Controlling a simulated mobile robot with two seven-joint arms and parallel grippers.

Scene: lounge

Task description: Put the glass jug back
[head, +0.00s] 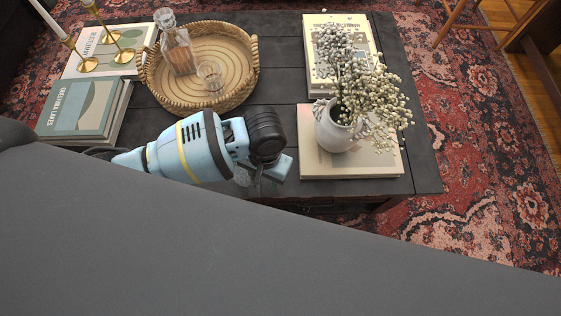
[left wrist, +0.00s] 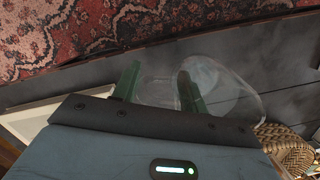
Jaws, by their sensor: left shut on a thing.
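My left gripper (head: 262,172) is low over the near edge of the dark coffee table. In the left wrist view its two green fingers (left wrist: 160,90) are closed on a clear glass jug (left wrist: 225,82). The jug is see-through, so its outline is faint, and I cannot tell whether it touches the table. In the head view only a bit of the jug (head: 243,177) shows below the gripper. A round wicker tray (head: 247,82) stands behind the gripper, holding a stoppered glass decanter (head: 178,50) and a small glass (head: 210,74). My right gripper is not in view.
A white vase (head: 335,132) with pale sprigs stands on a book (head: 375,165) right of the gripper. Another book (head: 316,60) lies behind it. Books (head: 75,108) and brass candlesticks (head: 88,65) are at the left. Bare dark tabletop (head: 278,60) shows between tray and right-hand books.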

